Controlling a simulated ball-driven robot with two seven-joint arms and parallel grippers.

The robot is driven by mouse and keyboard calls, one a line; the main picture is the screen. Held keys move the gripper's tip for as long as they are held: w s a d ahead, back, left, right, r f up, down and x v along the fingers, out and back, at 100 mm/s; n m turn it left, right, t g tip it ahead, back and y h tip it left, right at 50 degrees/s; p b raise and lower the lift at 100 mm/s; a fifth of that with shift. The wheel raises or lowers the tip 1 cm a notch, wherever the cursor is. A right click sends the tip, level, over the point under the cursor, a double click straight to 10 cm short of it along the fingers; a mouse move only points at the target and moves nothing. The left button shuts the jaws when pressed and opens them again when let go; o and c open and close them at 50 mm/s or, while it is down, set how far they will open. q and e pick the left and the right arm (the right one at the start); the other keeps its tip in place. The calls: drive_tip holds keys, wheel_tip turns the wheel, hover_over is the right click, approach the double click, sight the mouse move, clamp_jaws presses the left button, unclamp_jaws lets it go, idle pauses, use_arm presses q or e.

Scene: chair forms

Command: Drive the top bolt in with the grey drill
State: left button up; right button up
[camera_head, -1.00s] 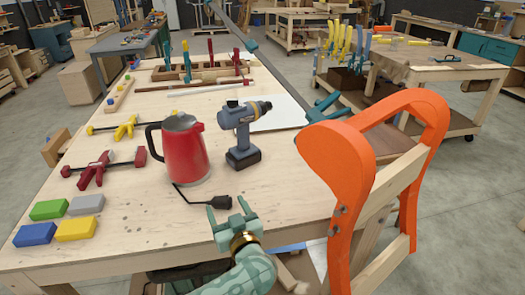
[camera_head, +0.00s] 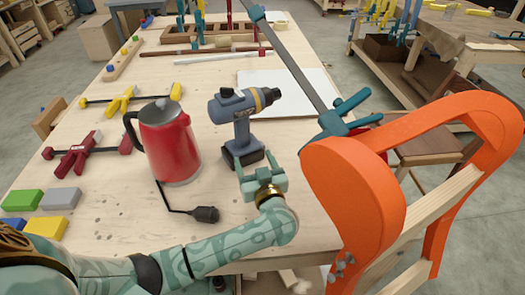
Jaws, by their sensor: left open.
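The grey drill (camera_head: 238,124) stands upright on its battery base on the workbench, its chuck pointing right. My left gripper (camera_head: 261,174) is open at the lower right of the drill's base, in front of it. The fingers overlap the base's edge in the picture; I cannot tell whether they touch. The orange chair form (camera_head: 358,190) stands at the bench's right edge. Metal bolts show low on its near side, the top bolt (camera_head: 349,259) above the others. How deep it sits is too small to tell. My right gripper is not in view.
A teal bar clamp (camera_head: 340,118) reaches across the bench behind the chair form. Red (camera_head: 82,153) and yellow (camera_head: 120,103) clamps and coloured blocks (camera_head: 62,197) lie left.

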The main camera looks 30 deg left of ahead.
sight(243, 123)
use_arm(q)
drive_tip(key=b+x, duration=0.6)
drive_tip(key=x, duration=0.4)
drive_tip(key=shift+w+a, duration=0.1)
drive_tip(key=shift+x, duration=0.85)
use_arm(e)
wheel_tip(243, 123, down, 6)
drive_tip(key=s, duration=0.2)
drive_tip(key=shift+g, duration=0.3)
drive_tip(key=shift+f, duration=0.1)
use_arm(q)
drive_tip(key=c, duration=1.4)
drive_tip(key=shift+r, duration=0.2)
clamp_jaws()
wheel_tip(243, 123, up, 4)
drive_tip(key=p, duration=0.5)
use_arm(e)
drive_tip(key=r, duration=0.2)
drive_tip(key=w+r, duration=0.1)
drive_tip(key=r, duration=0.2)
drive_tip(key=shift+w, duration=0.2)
